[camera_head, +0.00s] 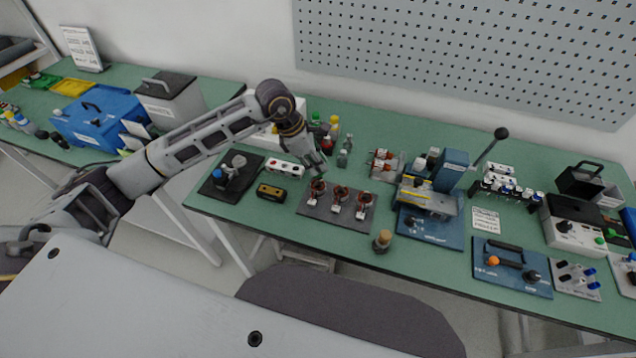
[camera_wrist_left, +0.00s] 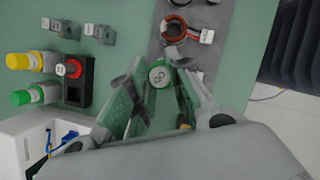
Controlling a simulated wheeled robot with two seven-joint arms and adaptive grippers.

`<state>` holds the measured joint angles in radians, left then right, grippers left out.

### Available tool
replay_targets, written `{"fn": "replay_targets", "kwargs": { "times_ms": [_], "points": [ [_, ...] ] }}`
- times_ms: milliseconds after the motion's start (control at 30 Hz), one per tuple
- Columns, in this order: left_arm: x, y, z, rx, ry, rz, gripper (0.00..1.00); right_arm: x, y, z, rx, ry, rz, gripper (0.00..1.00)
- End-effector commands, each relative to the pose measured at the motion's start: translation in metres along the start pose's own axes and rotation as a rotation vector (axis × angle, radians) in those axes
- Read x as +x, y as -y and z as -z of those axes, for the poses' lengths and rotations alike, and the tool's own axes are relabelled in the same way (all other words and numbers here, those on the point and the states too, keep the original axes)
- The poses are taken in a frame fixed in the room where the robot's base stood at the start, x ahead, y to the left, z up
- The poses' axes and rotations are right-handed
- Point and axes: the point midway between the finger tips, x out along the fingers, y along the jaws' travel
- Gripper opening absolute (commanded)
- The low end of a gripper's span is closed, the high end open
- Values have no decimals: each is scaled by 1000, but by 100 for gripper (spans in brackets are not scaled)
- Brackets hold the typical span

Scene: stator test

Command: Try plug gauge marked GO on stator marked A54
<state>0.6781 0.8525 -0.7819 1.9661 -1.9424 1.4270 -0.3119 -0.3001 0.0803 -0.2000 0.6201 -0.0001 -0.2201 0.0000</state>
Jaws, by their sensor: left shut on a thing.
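My left gripper (camera_head: 318,166) is over the left end of a dark grey mat (camera_head: 337,216). In the wrist view its fingers (camera_wrist_left: 160,95) are shut on a plug gauge (camera_wrist_left: 157,76), seen end-on, with a white face and green rim; its marking looks like GO. Three copper-wound stators with white tags stand in a row on the mat: left (camera_head: 317,187), middle (camera_head: 340,194) and right (camera_head: 363,203). I cannot read the tags, so A54 is not identifiable. Whether the gauge touches a stator is unclear.
A black-and-yellow block (camera_head: 271,192) and a white block with red-and-dark tops (camera_head: 285,167) lie left of the mat. A brass-topped piece (camera_head: 382,241) is near the front edge. A blue press (camera_head: 450,170) stands to the right.

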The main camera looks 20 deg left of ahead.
Motion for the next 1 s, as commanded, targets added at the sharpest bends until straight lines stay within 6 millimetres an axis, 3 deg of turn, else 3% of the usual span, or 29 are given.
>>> {"fn": "replay_targets", "kwargs": {
  "times_ms": [700,1000],
  "points": [
    [-33,0,-14,1,1,-1,0,-16,0,2,0,0,0,40],
    [-37,0,-15,0,1,-1,0,-17,0,2,0,0,0,40]
  ]
}}
